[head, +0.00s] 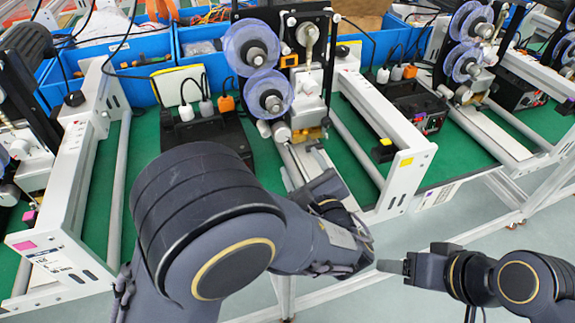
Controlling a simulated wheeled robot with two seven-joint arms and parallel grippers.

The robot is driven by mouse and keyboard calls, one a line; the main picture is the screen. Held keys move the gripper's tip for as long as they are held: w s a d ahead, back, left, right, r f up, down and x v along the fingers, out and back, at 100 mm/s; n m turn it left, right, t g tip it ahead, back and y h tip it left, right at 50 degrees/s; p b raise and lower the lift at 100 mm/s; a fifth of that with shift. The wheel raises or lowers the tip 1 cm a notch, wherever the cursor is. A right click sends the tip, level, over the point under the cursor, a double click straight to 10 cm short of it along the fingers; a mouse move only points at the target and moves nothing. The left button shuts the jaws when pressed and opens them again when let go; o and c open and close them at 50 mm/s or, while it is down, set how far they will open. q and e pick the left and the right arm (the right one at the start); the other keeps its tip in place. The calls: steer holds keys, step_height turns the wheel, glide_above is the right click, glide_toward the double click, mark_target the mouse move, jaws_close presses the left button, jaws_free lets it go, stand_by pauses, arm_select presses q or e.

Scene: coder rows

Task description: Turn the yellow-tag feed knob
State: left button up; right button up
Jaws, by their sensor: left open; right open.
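A yellow tag (406,162) is on the end of the white frame at centre right. A small dark knob with a yellow top (384,150) sits just left of that tag, inside the frame. My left gripper (319,165) is open, over the front end of the middle coder's rail, left of the knob and apart from it in the picture. My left arm hides part of its hand and the rail's front. My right gripper (392,266) is open, seen side-on over the floor, below the yellow-tag frame and away from the knob.
The middle coder has two clear reels (252,48) and a black box (207,137) beside it. A pink-tag frame (62,240) stands at left. Another coder (466,63) with reels stands at right. Blue bins (125,50) line the back. Open floor lies at front right.

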mark_target(283, 136)
arm_select(q)
steer(key=w+a+n, duration=0.1)
steer(key=w, duration=0.1)
steer(key=w+a+n, duration=0.1)
steer(key=w, duration=0.2)
steer(key=w+a+r+n, duration=0.1)
steer(key=w, duration=0.1)
steer(key=shift+w+a+b, duration=0.15)
steer(key=shift+b, duration=0.25)
arm_select(e)
step_height(283, 136, down, 3)
steer(key=shift+r, duration=0.2)
